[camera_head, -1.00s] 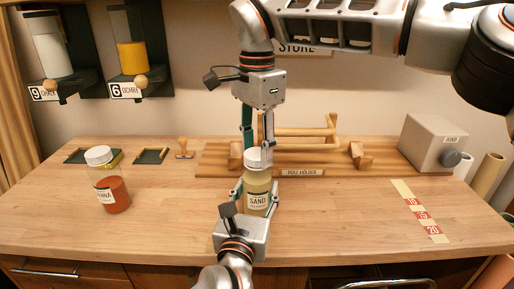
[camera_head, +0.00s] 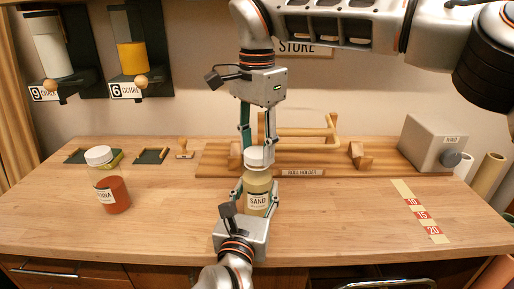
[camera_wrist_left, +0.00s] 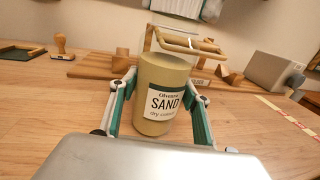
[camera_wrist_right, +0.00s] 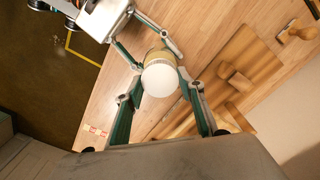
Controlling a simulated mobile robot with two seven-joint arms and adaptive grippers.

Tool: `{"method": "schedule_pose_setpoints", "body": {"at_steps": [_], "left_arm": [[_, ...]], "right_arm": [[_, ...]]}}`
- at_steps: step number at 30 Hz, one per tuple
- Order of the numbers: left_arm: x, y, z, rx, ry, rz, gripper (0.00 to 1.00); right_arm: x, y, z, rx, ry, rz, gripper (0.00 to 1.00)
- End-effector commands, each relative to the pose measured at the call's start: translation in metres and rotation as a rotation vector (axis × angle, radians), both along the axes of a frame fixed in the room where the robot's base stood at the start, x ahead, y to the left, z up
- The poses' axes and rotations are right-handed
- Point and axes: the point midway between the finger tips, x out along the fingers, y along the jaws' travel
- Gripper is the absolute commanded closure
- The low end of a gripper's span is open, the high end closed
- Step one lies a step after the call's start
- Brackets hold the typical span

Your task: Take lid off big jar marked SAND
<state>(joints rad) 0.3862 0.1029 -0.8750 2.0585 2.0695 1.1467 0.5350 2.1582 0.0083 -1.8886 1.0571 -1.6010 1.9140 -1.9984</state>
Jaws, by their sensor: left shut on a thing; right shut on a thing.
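The big SAND jar (camera_head: 257,188) stands upright on the table, tan inside with a white label. My left gripper (camera_head: 257,198) reaches from the front and is shut on its body, a finger on each side; the label faces me in the left wrist view (camera_wrist_left: 163,100). The white lid (camera_head: 258,157) is at the jar's top, and I cannot tell whether there is a gap under it. My right gripper (camera_head: 258,150) comes from above and is shut on the lid, which shows round between its fingers in the right wrist view (camera_wrist_right: 160,80).
A wooden roll holder (camera_head: 215,162) lies close behind the jar. A sienna jar (camera_head: 113,195) with a white lid stands at the left. A grey box (camera_head: 432,142) is at the back right. The table is clear between jar and red number marks (camera_head: 421,215).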

Motion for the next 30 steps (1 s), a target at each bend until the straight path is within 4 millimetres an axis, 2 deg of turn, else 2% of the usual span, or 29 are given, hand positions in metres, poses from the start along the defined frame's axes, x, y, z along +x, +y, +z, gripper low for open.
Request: {"method": "schedule_pose_setpoints", "body": {"at_steps": [15,26,30], "left_arm": [[0.0,0.0,0.0,0.001,0.001,0.0,1.0],[0.0,0.0,0.0,0.001,0.001,0.0,1.0],[0.0,0.0,0.0,0.001,0.001,0.0,1.0]], "right_arm": [[0.0,0.0,0.016,0.0,0.0,-0.001,0.87],[0.0,0.0,0.018,0.0,0.0,0.0,0.87],[0.0,0.0,0.03,0.001,-0.004,-0.001,0.87]]}}
